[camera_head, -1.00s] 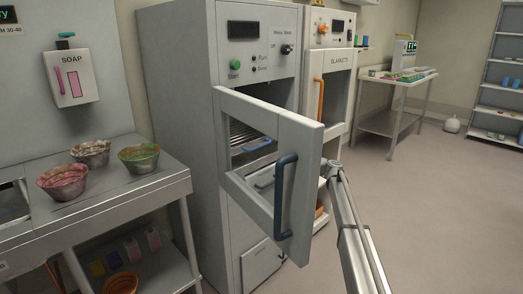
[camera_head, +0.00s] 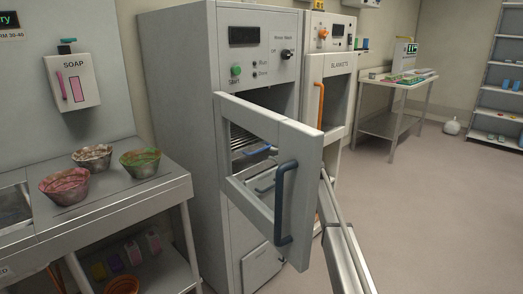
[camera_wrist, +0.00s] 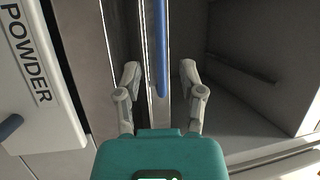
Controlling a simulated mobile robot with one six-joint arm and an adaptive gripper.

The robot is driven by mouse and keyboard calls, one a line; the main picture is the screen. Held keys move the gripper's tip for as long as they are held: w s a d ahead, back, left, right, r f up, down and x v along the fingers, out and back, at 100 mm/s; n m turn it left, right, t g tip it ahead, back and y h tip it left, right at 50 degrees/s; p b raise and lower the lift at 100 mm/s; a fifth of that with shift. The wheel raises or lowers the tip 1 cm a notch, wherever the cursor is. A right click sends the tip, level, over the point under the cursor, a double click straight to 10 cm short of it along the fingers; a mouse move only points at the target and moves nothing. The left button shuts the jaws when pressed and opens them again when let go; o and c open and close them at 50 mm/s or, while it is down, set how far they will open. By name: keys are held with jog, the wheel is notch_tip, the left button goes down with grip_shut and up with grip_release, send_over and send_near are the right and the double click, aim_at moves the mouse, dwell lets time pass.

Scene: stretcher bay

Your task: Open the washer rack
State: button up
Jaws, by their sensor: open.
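The washer's framed door (camera_head: 250,112) stands swung open, with a blue upright handle (camera_head: 283,203) on its outer face. Behind it, the wire rack (camera_head: 242,138) sits inside the washer, with a blue bar handle (camera_head: 257,151) at its front. My arm passes behind the door, which hides my gripper in the head view. In the wrist view, my gripper (camera_wrist: 159,70) is open, its fingers either side of a blue bar (camera_wrist: 161,50) that looks like the rack handle. Neither finger visibly presses on it.
A drawer marked POWDER (camera_wrist: 40,75) with a blue handle is at left in the wrist view. A blanket cabinet (camera_head: 330,85) adjoins the washer. A counter with bowls (camera_head: 140,162) stands left. Open floor (camera_head: 430,200) lies right.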

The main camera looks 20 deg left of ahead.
jog(key=shift+a+r+p, duration=0.15)
jog(key=shift+a+r, duration=0.05)
jog(key=shift+a, duration=0.8)
jog(key=shift+a+r+p, duration=0.1)
jog(key=shift+a+r, duration=0.05)
jog(key=shift+a, duration=0.8)
jog(key=shift+a+r+p, duration=0.15)
jog(key=shift+a+r, duration=0.05)
jog(key=shift+a, duration=0.8)
